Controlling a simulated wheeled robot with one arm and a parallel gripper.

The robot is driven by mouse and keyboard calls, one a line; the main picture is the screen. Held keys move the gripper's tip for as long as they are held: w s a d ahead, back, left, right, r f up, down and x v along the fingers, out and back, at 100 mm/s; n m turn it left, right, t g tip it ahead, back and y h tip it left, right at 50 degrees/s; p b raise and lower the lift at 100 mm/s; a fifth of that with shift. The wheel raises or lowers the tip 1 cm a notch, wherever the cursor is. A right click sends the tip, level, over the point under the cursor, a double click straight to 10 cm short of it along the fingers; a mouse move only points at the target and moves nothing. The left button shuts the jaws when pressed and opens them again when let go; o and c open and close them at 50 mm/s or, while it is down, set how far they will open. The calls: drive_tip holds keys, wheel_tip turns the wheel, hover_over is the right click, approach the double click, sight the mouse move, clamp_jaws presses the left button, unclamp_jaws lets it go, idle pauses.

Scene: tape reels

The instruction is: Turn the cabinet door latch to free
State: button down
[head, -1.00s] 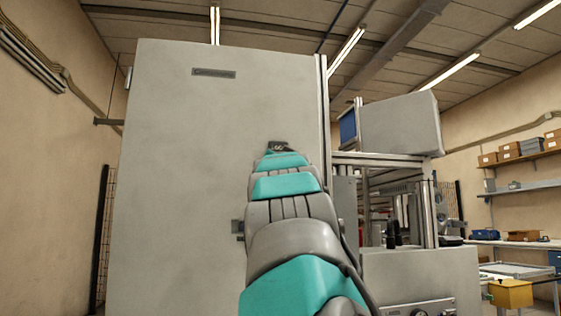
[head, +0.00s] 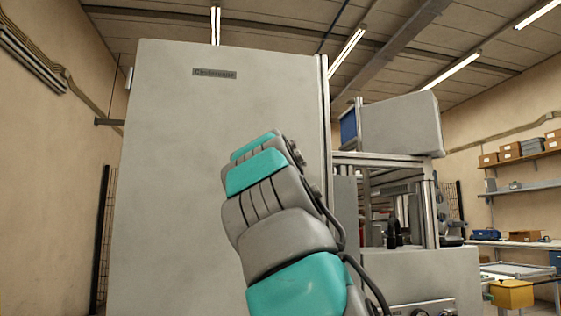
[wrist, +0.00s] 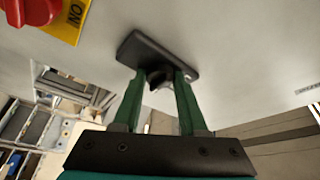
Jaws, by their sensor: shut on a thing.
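The grey cabinet door (head: 180,150) fills the left and middle of the head view. In the wrist view, the dark latch (wrist: 135,46) lies on the pale door as a long rounded plate, slanting down to the right in the picture. My gripper (wrist: 160,77) has its two green fingers on either side of a dark stub at the latch's middle and is shut on it. The fingertips partly cover the stub. In the head view, my arm hides the gripper and the latch.
A red knob on a yellow plate (wrist: 72,22) sits near the latch in the wrist view. In the head view, a machine frame (head: 431,210) and a grey box (head: 400,125) stand right of the cabinet. A workbench and shelves stand farther right.

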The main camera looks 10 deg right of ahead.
idle(0.5)
drive_tip(key=shift+c, duration=2.2)
unclamp_jaws()
drive_tip(key=shift+s+f, duration=0.1)
drive_tip(key=b+v, duration=0.3)
drive_tip(key=v, duration=0.4)
drive_tip(key=shift+s, duration=0.3)
